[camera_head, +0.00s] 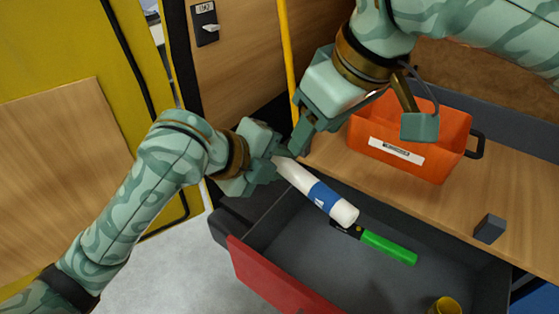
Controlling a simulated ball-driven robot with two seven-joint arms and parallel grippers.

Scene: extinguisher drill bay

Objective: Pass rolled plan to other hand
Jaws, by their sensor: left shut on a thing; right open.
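The rolled plan (300,180) is a white roll with a blue band. It slants down to the right above an open drawer. My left gripper (275,164) is shut on its upper left end, and the lower right end sticks out free. My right gripper (299,138) is open, just above my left gripper and close to the held end of the roll. I cannot tell whether the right fingers touch the roll. The fingers of both grippers partly overlap in the picture.
The grey drawer (265,284) with a red front holds a green-handled thing (388,247) and a yellow cup-like thing (446,305). An orange bin (408,142) and a dark grey block (490,229) stand on the wooden top (457,205). A yellow pole (287,50) rises behind my grippers.

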